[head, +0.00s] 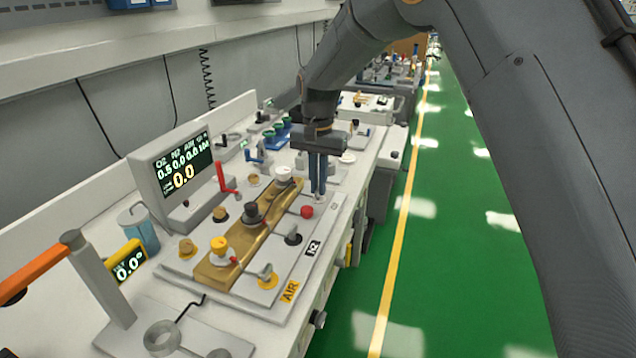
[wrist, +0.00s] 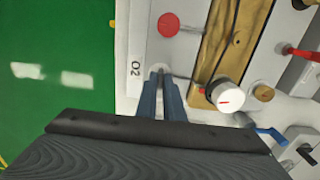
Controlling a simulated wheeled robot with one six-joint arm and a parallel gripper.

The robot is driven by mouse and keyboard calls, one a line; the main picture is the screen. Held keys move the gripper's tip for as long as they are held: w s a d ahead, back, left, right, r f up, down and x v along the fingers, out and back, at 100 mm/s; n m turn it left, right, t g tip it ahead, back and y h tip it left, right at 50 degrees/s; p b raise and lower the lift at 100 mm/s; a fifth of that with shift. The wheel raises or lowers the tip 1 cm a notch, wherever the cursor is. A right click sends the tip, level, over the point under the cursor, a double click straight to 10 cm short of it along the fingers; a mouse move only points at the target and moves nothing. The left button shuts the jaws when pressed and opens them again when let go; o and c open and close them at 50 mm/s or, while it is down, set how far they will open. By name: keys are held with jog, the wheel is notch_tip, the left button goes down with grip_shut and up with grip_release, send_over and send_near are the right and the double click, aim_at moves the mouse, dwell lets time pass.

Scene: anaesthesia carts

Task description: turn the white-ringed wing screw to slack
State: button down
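The white-ringed wing screw (wrist: 159,68) sits beside the O2 label (wrist: 135,68) in the wrist view. Only part of its white ring shows there; my fingertips hide most of the screw. My gripper (head: 318,194) points straight down over it at the right edge of the panel. In the wrist view the two blue fingers (wrist: 160,76) end at the screw, one on each side, with a narrow gap between them. I cannot tell whether they press on the wing. The wing's angle is hidden.
A red knob (head: 307,211) stands close to my fingers. A brass block (head: 224,267) carries white, black and yellow dials. The black-ringed (head: 293,237) and yellow-ringed (head: 267,278) wing screws are nearer. A display (head: 178,165) reads 0.0. The green floor at right is clear.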

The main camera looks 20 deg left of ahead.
jog(key=shift+n, duration=0.4)
jog(key=n, duration=1)
jog(key=shift+n, duration=0.3)
jog(key=shift+r+n, duration=0.1)
jog(key=shift+n, duration=1.5)
jog(key=c, duration=1.9)
grip_release()
jog(key=shift+o, duration=0.2)
jog(key=shift+r+b, duration=0.65)
jog(key=shift+r, duration=3.2)
